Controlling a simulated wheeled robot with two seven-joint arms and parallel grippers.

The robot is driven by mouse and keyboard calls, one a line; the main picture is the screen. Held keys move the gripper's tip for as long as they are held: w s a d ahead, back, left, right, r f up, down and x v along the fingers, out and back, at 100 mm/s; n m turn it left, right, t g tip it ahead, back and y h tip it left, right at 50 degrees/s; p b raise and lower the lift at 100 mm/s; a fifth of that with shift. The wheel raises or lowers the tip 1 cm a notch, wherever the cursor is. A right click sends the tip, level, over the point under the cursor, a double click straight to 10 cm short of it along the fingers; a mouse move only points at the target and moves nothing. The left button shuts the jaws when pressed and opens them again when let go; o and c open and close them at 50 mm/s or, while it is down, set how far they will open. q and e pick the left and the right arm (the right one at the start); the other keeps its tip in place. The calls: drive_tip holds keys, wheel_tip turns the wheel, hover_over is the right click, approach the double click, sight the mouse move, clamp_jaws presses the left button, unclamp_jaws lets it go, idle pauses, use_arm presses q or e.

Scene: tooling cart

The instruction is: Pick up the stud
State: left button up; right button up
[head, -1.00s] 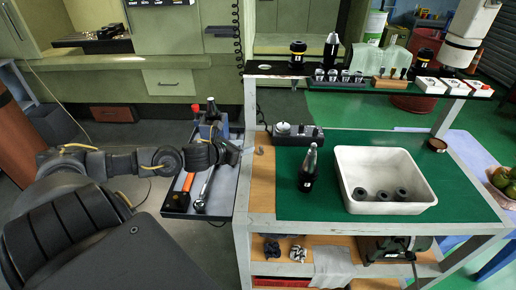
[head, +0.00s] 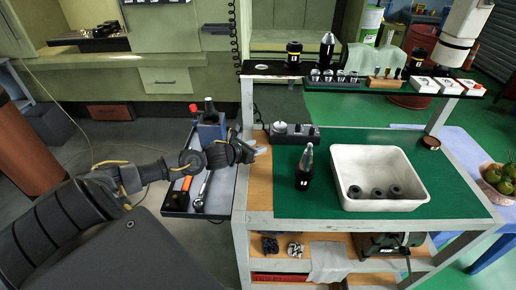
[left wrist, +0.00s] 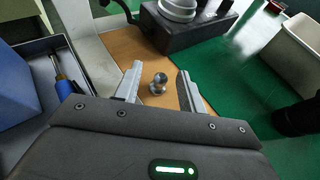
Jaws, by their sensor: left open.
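The stud (left wrist: 158,84), a small shiny metal piece with a rounded top, stands on the cart's bare wooden strip (left wrist: 130,44). In the left wrist view it lies between the two fingers of my left gripper (left wrist: 155,86), apart from both. The gripper is open and empty. In the head view my left gripper (head: 258,151) reaches over the cart's left edge, and I cannot make out the stud there, where the fingers cover its place. My right gripper is not in view.
A black tool holder (head: 304,178) and a white bin (head: 430,196) stand on the green mat (head: 350,212). A side tray (head: 222,205) with tools hangs at left.

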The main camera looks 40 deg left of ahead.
sight(258, 146)
use_arm(q)
drive_tip(key=x, duration=0.3)
drive_tip(key=shift+w+d+f+p, duration=0.15)
drive_tip(key=shift+w+p, duration=0.1)
drive_tip(key=shift+p, duration=0.1)
clamp_jaws()
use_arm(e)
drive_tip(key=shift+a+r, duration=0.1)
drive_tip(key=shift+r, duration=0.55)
use_arm(q)
drive_tip(key=shift+r+b, duration=0.4)
drive_tip(key=shift+r, duration=0.1)
drive_tip(key=shift+s+a+r+b, duration=0.15)
drive_tip(key=shift+r+b, duration=0.15)
drive_tip(key=shift+r, duration=0.3)
drive_tip(key=shift+w+a+r+b, duration=0.1)
drive_tip(key=shift+r+b, duration=0.2)
drive_tip(key=shift+r, duration=0.3)
drive_tip(key=s+a+r+b, duration=0.2)
drive_tip(key=s+a+r, duration=0.6)
drive_tip(key=a+r, duration=0.1)
drive_tip(key=shift+s+a+r+b, duration=0.2)
drive_tip(key=shift+a+r+b, duration=0.15)
drive_tip(key=shift+a, duration=0.5)
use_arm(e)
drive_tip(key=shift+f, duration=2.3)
